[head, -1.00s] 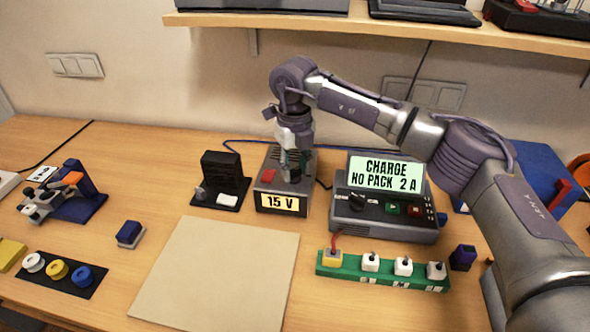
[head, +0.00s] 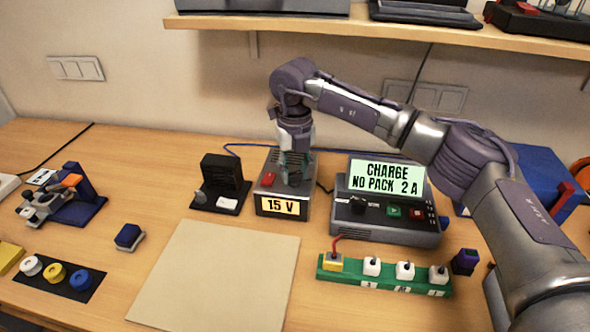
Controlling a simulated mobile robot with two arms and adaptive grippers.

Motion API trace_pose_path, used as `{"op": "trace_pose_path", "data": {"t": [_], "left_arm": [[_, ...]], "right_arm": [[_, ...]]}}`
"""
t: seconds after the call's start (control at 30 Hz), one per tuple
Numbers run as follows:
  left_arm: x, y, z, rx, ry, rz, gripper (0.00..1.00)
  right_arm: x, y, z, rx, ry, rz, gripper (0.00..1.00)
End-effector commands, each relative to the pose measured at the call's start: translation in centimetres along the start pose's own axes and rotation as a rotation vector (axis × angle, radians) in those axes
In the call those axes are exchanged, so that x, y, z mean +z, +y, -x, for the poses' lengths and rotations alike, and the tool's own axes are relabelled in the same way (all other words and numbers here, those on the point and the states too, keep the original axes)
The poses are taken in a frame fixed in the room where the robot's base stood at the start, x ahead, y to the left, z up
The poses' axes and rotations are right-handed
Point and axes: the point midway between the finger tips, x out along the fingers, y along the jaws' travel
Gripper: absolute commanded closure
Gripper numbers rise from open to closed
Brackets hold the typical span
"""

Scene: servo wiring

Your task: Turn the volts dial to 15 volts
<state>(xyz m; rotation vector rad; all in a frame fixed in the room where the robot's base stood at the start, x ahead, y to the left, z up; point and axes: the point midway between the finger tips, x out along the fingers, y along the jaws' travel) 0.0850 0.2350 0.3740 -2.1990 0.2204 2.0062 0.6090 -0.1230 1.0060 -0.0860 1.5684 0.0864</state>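The power supply (head: 266,192) is a small grey box at the back middle of the bench. Its yellow display (head: 281,206) reads 15 V, and a red button (head: 267,179) sits on its top. My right gripper (head: 295,178) points down over the right part of the box's top, where the volts dial would be. The dial is mostly hidden by the fingers. I cannot tell whether the fingers touch it or how far they are closed. My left gripper is not in view.
A charger (head: 385,222) reading "CHARGE NO PACK 2 A" stands close on the right. A black stand (head: 222,180) is close on the left. A green strip (head: 345,277) with several plugs lies in front. The beige mat (head: 215,275) is bare.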

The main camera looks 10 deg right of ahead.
Motion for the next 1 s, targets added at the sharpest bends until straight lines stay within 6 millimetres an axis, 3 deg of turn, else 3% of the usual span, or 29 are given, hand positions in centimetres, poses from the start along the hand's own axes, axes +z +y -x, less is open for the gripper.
{"op": "trace_pose_path", "data": {"t": [0.03, 0.13, 0.4, 0.53, 1.0], "left_arm": [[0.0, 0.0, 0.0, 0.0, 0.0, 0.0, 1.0], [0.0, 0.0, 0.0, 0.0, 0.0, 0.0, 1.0], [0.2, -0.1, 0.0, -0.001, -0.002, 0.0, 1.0], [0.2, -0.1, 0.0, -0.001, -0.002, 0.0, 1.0], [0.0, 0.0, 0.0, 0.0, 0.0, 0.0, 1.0]], "right_arm": [[0.1, 0.0, 0.1, 0.0, -0.002, -0.001, 0.53], [0.0, 0.0, 0.1, 0.0, -0.001, 0.0, 0.39], [0.0, 0.0, 0.0, 0.0, 0.0, 0.002, 0.39], [0.0, 0.0, 0.9, 0.0, -0.001, 0.002, 0.39], [0.0, 0.0, 10.0, 0.0, -0.002, 0.002, 0.39]]}}
